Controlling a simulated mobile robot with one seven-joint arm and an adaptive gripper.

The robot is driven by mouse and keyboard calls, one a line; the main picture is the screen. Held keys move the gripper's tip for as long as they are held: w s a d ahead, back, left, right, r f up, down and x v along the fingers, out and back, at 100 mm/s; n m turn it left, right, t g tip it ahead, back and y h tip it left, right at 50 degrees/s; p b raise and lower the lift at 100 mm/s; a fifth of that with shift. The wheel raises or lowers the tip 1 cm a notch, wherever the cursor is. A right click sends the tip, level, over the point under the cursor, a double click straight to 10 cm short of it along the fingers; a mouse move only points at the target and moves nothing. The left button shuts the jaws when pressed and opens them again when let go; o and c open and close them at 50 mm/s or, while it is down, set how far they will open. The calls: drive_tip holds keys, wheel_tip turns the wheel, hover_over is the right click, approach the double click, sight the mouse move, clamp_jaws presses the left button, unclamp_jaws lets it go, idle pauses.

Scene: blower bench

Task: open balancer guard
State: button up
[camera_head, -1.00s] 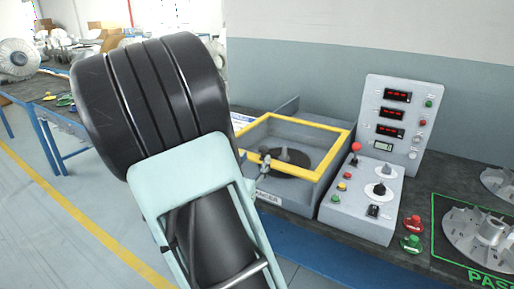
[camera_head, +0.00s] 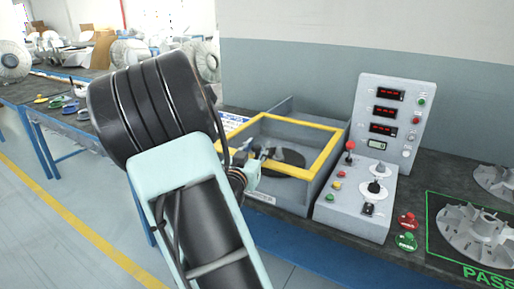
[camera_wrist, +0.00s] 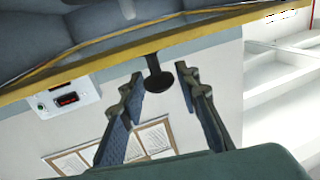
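The balancer guard (camera_head: 318,171) is a yellow-edged frame lying flat over a grey box, seen in the head view. In the wrist view its yellow bar (camera_wrist: 200,41) crosses the top of the picture. A black knob-like handle (camera_wrist: 157,83) stands out from this bar. My gripper (camera_wrist: 160,73) is open, with one finger on each side of the handle and visible gaps between. In the head view my gripper (camera_head: 260,156) is at the guard's front left, partly hidden by my arm. Contact with the guard cannot be told.
A control panel (camera_head: 345,207) with red displays, knobs and a red-topped lever stands right of the box. Green (camera_head: 406,242) and red (camera_head: 408,221) buttons and a finned metal rotor (camera_head: 478,234) are farther right. A dark disc (camera_head: 290,164) lies inside the box.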

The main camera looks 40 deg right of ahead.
sight(272, 146)
clamp_jaws()
drive_tip(key=shift+d, duration=0.1)
drive_tip(key=b+x, duration=0.1)
drive_tip(key=x, duration=0.2)
drive_tip(key=s+b+x, duration=0.1)
drive_tip(key=x, duration=0.2)
drive_tip(key=d+b+x, duration=0.1)
drive_tip(key=x, duration=0.2)
drive_tip(key=shift+s+f+b, duration=0.15)
drive_tip(key=shift+s+b, duration=0.15)
drive_tip(key=shift+b, duration=0.05)
drive_tip(key=shift+w+d, duration=0.1)
drive_tip(key=shift+d, duration=0.05)
drive_tip(key=shift+o, duration=2.2)
unclamp_jaws()
